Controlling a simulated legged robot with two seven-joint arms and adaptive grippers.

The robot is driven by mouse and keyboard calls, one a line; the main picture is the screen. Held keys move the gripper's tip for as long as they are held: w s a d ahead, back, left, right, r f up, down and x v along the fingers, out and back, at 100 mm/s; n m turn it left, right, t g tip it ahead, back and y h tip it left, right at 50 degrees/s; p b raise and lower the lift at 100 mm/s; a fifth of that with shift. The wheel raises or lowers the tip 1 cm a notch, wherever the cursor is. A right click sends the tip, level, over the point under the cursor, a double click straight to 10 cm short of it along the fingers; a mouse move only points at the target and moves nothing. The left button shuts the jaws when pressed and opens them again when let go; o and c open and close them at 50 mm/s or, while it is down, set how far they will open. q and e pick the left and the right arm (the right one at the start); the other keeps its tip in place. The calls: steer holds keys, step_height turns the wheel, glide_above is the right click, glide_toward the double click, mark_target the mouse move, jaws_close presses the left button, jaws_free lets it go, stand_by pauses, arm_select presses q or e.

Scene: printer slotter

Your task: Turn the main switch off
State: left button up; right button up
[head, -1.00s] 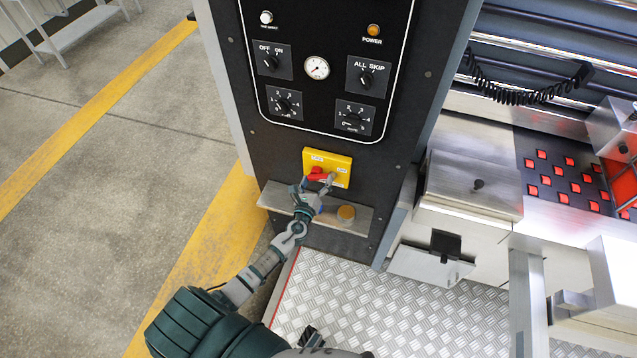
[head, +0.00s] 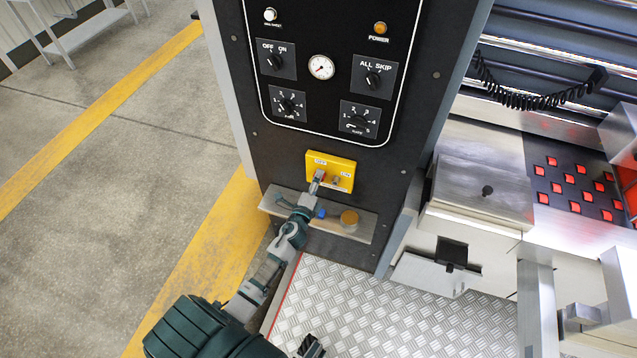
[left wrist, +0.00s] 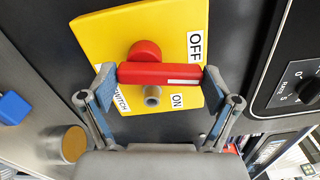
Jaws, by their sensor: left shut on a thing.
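The main switch is a yellow plate (head: 345,166) low on the front of the dark control panel, with OFF and ON labels. Its red handle (left wrist: 160,73) shows in the left wrist view, lying crosswise between my fingertips below a red round hub. A grey cylindrical peg (left wrist: 152,95) sticks out beside the handle. In the left wrist view my left gripper (left wrist: 158,80) is shut on the handle, one finger at each end.
A metal ledge (head: 367,223) with a blue button (head: 321,213) and an orange-topped knob (head: 349,217) juts out just below the switch. Rotary knobs and a gauge (head: 321,67) are above it.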

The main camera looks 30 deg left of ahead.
arm_select(q)
steer(key=shift+s+a+f+n, duration=0.1)
steer(key=shift+a+n, duration=0.05)
steer(key=shift+n, duration=0.45)
steer(key=shift+a+f+n, duration=0.1)
steer(key=shift+n, duration=0.5)
steer(key=o, duration=0.9)
steer(key=shift+a, duration=0.1)
steer(key=shift+s, duration=0.1)
steer(key=v, duration=1.1)
steer(key=shift+s, duration=0.4)
